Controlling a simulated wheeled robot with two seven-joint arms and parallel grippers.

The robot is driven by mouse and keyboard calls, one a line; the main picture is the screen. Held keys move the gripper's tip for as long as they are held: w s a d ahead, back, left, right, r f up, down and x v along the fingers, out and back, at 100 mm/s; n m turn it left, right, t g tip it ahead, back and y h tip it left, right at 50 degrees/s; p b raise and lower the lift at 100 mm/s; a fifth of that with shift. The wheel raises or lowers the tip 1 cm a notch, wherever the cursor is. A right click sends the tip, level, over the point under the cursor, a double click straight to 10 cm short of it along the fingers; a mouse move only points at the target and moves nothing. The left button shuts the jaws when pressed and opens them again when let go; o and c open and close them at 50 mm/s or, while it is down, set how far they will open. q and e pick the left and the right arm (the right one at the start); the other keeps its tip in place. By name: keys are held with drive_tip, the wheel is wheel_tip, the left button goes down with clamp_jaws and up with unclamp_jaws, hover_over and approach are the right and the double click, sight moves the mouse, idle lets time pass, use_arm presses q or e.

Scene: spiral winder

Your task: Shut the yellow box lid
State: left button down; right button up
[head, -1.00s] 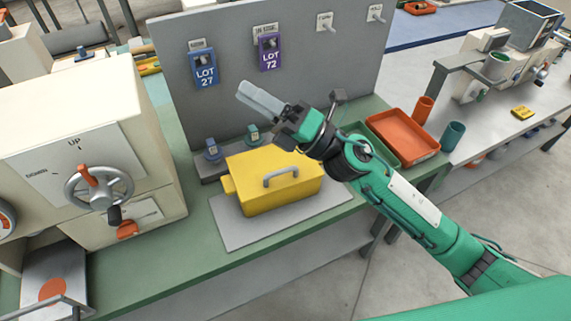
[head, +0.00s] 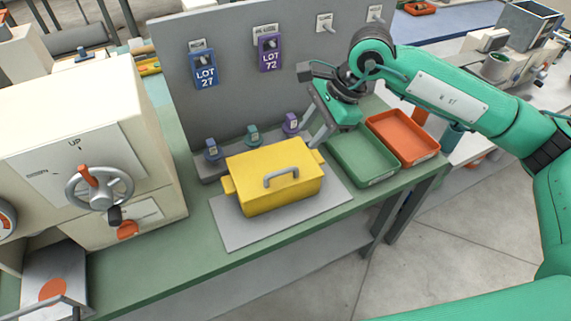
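The yellow box (head: 258,196) sits on a grey mat (head: 232,234) on the green bench. Its yellow lid (head: 250,166) lies flat over the top, with a grey handle (head: 281,177) facing me, and it looks closed with no gap that I can see. My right gripper (head: 312,138) is behind the box's far right corner, fingers pointing down. The fingers overlap from this angle, so their opening is unclear; I see nothing held. Whether they touch the box is unclear. My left gripper is out of view.
A green tray (head: 361,177) and an orange tray (head: 432,159) lie right of the box. Small padlock-like blocks (head: 252,134) stand behind it. A grey panel (head: 225,107) with blue and purple lot tags rises behind. A cream machine with a handwheel (head: 99,188) stands left.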

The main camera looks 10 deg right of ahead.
sight(282, 171)
drive_tip(key=p+x, duration=0.3)
drive_tip(key=x, duration=0.9)
drive_tip(key=shift+p, duration=0.3)
drive_tip(key=shift+a+f, duration=0.25)
drive_tip(key=shift+f, duration=0.35)
drive_tip(key=c, duration=0.5)
